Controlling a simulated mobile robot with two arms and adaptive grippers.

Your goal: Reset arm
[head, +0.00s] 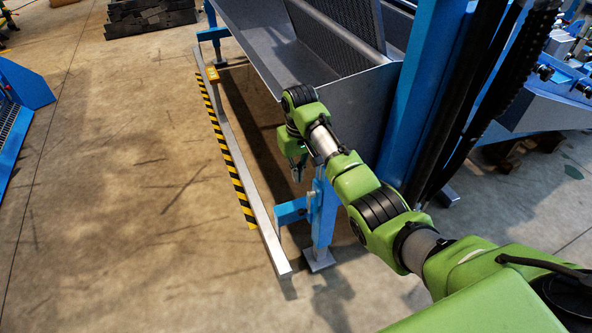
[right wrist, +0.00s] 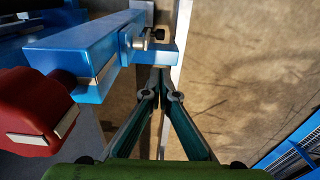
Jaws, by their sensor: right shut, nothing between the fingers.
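My right arm, green with black joints, reaches in from the lower right in the head view. Its gripper (head: 298,174) hangs at the near end of a grey sieve trough (head: 335,108), beside a blue support leg (head: 323,212). In the right wrist view the two fingers of the right gripper (right wrist: 161,80) converge to closed tips, with nothing held between them. The tips show close to a blue beam (right wrist: 85,50) in that picture; whether they touch it I cannot tell. My left gripper is not in view.
A low grey rail (head: 262,222) with a black-and-yellow strip runs along the trough's left side. A blue post (head: 418,95) stands right of the arm. A red part (right wrist: 35,105) shows left of the fingers in the wrist view. Open concrete floor lies left of the rail.

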